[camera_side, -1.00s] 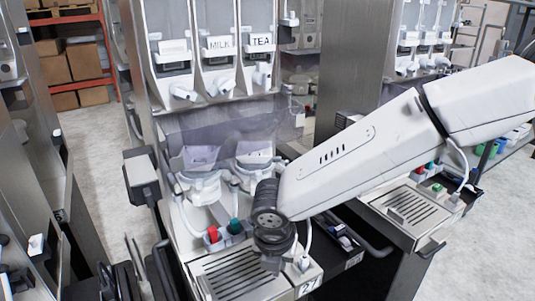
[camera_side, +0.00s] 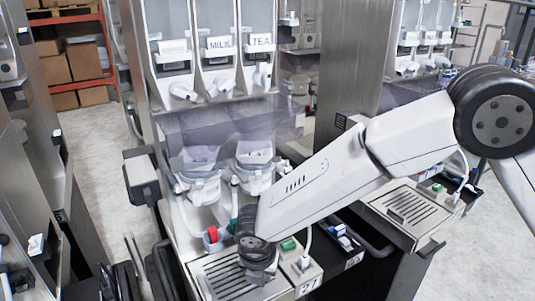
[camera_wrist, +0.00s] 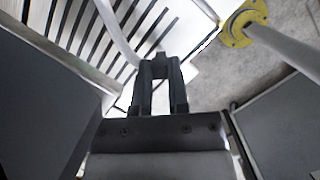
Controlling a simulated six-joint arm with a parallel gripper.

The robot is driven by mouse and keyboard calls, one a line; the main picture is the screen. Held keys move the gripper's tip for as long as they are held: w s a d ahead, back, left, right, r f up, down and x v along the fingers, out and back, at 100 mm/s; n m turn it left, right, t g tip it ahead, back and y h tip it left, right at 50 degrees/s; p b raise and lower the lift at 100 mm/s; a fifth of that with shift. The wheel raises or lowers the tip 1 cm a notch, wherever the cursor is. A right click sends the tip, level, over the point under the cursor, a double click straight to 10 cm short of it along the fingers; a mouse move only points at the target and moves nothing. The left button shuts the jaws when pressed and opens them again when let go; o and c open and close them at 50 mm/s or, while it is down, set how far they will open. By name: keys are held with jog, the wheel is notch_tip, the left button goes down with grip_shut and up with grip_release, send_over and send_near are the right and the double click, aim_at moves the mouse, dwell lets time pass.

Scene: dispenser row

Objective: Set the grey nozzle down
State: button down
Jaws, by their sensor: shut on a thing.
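My gripper (camera_wrist: 161,88) points down over the front right part of the slatted drip tray (camera_side: 218,277). In the side view my gripper (camera_side: 259,279) is mostly hidden below the dark wrist. In the wrist view its two dark fingers are shut on a small dark grey piece (camera_wrist: 160,62) at their tips, which I take to be the grey nozzle. Its shape is hard to make out against the fingers. I cannot tell whether it touches anything below. The tray's slats (camera_wrist: 98,42) show beyond the fingertips at the upper left.
A white hose (camera_wrist: 116,35) runs close by the fingers. A red cap (camera_side: 212,235) stands behind the tray and a green block (camera_side: 288,244) to its right. Mixing bowls (camera_side: 200,185) hang above. A yellow floor flange (camera_wrist: 243,22) shows past the tray's edge.

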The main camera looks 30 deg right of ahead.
jog(key=shift+f, duration=0.5)
jog(key=shift+f, duration=0.1)
jog(key=c, duration=0.6)
grip_release()
jog(key=v, duration=1.2)
jog(key=shift+d, duration=0.15)
